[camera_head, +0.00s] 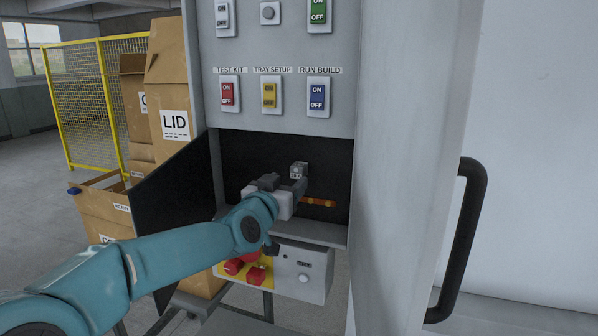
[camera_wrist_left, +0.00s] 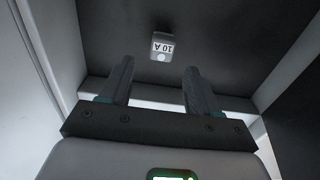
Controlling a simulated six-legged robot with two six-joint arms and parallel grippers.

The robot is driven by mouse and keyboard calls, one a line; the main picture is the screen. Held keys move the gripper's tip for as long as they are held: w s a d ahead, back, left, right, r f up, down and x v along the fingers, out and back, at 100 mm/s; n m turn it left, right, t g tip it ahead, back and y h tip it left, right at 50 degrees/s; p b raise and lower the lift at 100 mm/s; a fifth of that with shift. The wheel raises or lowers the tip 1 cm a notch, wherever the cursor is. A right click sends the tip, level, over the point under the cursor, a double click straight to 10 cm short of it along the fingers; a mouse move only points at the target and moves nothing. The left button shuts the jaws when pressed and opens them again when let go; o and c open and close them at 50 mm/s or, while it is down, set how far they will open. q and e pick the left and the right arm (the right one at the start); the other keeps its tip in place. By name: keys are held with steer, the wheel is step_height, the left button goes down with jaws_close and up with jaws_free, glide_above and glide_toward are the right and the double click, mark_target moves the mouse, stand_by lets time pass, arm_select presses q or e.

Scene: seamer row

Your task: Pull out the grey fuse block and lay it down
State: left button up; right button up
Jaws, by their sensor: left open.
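The grey fuse block (camera_head: 298,170) is a small block on the dark back wall of the recess in the cabinet. In the left wrist view, the fuse block (camera_wrist_left: 162,46) shows a "10 A" label, upside down, beyond the fingertips. My left gripper (camera_head: 285,183) reaches into the recess, just in front of and below the block. In the left wrist view, my left gripper (camera_wrist_left: 159,70) has its fingers apart with nothing between them. In that view the block appears ahead of the gap, clear of both fingers. My right gripper is not in view.
An orange bar (camera_head: 318,203) is on the recess wall, right of the gripper. A grey ledge (camera_head: 322,233) runs along the recess bottom. Below is a box with red buttons (camera_head: 256,274). Switches (camera_head: 269,95) sit above. A black panel (camera_head: 175,210) stands left, an open door (camera_head: 408,150) right.

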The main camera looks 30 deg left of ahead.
mark_target(296, 174)
arm_select(q)
steer(key=p+x, duration=0.1)
steer(key=x, duration=0.4)
steer(key=shift+w+a+f, duration=0.1)
steer(key=shift+w+a, duration=0.1)
steer(key=shift+w, duration=0.05)
steer(key=shift+w+p, duration=0.45)
steer(key=shift+w, duration=0.3)
steer(key=shift+w+a, duration=0.35)
steer(key=shift+w, duration=0.15)
steer(key=shift+d, duration=0.1)
steer(key=shift+d, duration=0.1)
